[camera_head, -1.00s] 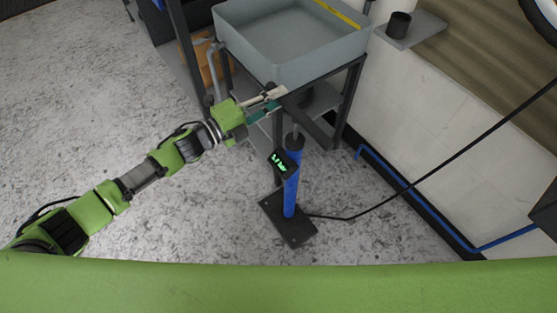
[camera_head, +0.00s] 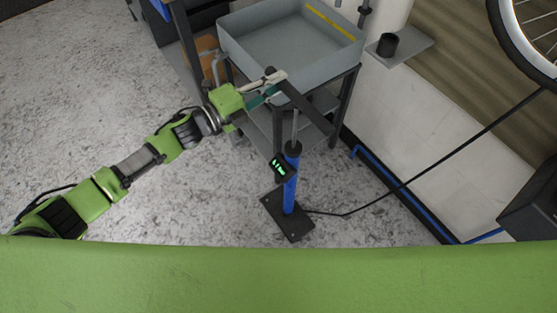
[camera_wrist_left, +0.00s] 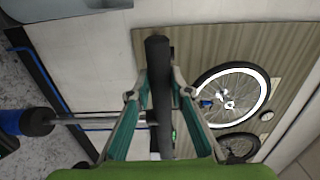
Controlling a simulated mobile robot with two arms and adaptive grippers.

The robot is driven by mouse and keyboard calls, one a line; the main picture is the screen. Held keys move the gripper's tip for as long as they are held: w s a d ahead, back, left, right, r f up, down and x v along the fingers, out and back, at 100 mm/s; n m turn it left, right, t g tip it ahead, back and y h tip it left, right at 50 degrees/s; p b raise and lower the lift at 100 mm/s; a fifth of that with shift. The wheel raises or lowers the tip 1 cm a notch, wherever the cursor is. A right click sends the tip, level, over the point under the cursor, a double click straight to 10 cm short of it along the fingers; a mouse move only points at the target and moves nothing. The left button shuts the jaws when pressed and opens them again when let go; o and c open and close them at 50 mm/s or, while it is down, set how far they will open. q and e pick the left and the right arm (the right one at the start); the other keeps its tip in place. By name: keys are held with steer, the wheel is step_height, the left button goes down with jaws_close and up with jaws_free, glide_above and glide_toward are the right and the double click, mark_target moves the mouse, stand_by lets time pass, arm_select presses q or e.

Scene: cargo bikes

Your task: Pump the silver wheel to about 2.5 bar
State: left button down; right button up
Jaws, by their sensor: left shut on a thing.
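The floor pump (camera_head: 290,190) has a blue barrel on a dark base plate and stands upright on the floor. Its small display (camera_head: 279,166) shows green digits too small to read surely. My left gripper (camera_head: 270,88) is shut on the dark pump handle (camera_head: 308,110), which is raised with the rod showing above the barrel. The wrist view shows the handle (camera_wrist_left: 159,100) between the green fingers. A wheel (camera_head: 530,35) with a pale rim shows at the upper right, and also in the wrist view (camera_wrist_left: 232,96). My right gripper is not in view.
A grey basin (camera_head: 240,55) on a dark stand is close behind the handle. A black hose (camera_head: 420,170) runs from the pump up toward the wheel. A small shelf with a black cup (camera_head: 388,44) is on the wall. Floor on the left is clear.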

arm_select(q)
step_height(320, 180, up, 3)
steer(key=shift+r+p, duration=0.1)
steer(key=shift+p, duration=0.55)
step_height(320, 180, up, 5)
steer(key=p, duration=0.5)
steer(key=shift+w+r, duration=0.1)
steer(key=shift+r, duration=0.1)
steer(key=shift+r+p, duration=0.4)
steer(key=shift+r, duration=0.05)
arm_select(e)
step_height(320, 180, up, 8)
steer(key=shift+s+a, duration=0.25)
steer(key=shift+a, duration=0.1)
